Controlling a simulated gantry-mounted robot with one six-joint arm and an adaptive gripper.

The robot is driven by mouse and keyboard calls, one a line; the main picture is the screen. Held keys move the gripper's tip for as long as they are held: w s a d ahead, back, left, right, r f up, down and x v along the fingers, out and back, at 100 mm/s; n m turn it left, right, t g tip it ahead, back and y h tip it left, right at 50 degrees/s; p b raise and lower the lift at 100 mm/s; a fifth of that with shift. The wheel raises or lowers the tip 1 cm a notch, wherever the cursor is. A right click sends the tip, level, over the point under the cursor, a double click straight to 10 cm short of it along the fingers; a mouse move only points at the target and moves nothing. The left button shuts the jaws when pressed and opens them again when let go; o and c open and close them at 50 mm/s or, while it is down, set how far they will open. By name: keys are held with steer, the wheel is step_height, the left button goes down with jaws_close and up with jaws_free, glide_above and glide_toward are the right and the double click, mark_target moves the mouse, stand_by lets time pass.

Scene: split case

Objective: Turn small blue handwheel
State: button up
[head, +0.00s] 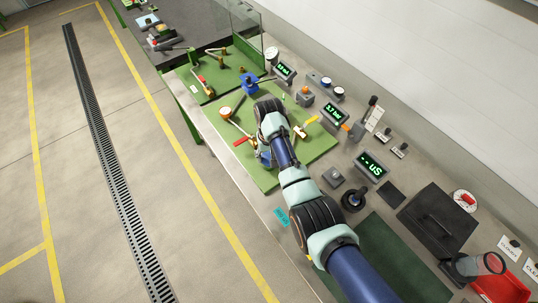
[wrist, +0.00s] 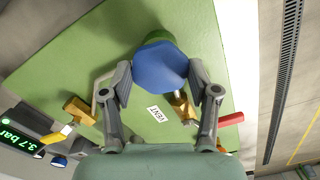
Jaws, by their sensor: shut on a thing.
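The blue handwheel (wrist: 160,68) is in the middle of the wrist view, above a green panel. My gripper (wrist: 160,82) has one finger on each side of it and is shut on its rim. The wheel hides most of what lies beneath it, apart from a green part at its far edge. In the head view my gripper (head: 266,157) is low over the green panel, largely hidden by my arm, and the wheel it holds is hard to make out. Another blue part (head: 250,83) stands farther back in that view.
A red lever (wrist: 231,118) and a brass valve with a yellow lever (wrist: 57,134) flank my gripper. A VENT label (wrist: 156,114) lies between the fingers. Lit displays (head: 335,114) line the wall side. A dark box (head: 438,220) stands at right.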

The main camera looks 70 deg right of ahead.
steer(key=shift+n, duration=0.3)
steer(key=shift+c, duration=0.2)
steer(key=n+p, duration=0.2)
steer(key=shift+r+n, duration=0.15)
steer(key=shift+n, duration=0.15)
steer(key=shift+n+p, duration=0.85)
steer(key=shift+n, duration=1.35)
steer(key=o, duration=1.2)
steer(key=shift+c, duration=0.2)
